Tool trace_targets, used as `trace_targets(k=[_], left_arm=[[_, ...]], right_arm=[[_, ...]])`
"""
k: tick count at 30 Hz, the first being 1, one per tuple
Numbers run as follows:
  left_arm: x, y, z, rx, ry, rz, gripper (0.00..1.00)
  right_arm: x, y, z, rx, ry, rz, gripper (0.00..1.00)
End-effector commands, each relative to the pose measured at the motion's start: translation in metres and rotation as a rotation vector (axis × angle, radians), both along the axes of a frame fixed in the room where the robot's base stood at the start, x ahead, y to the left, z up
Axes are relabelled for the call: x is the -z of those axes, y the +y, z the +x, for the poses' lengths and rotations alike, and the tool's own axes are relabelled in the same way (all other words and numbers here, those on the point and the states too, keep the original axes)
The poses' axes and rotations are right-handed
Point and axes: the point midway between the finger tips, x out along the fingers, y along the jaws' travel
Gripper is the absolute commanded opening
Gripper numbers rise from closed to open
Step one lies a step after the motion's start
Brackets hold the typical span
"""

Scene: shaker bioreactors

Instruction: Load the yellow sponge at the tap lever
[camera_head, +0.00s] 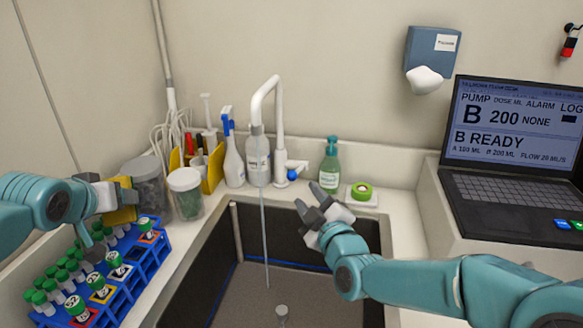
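The yellow sponge (122,214) is at the left, above the blue tube rack. My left gripper (112,194) is shut on it, and its fingers hide part of the sponge. The white tap (279,110) stands behind the sink (238,232), with a lever that ends in a blue knob (293,176). A thin stream of water runs down from near the tap's outlet into the sink. My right gripper (309,196) is over the back right of the sink, just in front of and right of the knob. Its dark fingertips are apart, with nothing visible between them.
A blue rack (135,270) of green-capped tubes and two lidded jars (187,193) stand left of the sink. White bottles (233,160) crowd the tap. A laptop (513,150) is at the right.

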Motion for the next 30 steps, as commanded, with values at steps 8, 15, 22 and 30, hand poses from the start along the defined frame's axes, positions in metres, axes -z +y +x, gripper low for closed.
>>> trace_targets(k=[8, 15, 22, 30], left_arm=[[-0.004, 0.000, -0.002, 0.000, -0.001, 0.000, 0.40], [-0.016, 0.000, -0.003, 0.000, 0.000, 0.000, 0.40], [-0.025, 0.000, -0.001, 0.000, 0.000, 0.000, 0.40], [-0.028, 0.000, 0.001, 0.000, 0.000, 0.000, 0.40]], right_arm=[[-0.001, 0.004, 0.008, 0.000, 0.000, 0.000, 0.39], [-0.002, 0.022, 0.054, -0.001, -0.001, 0.000, 0.39], [-0.002, 0.036, 0.094, -0.001, -0.001, 0.000, 0.39], [0.000, 0.041, 0.112, -0.001, 0.000, 0.001, 0.39]])
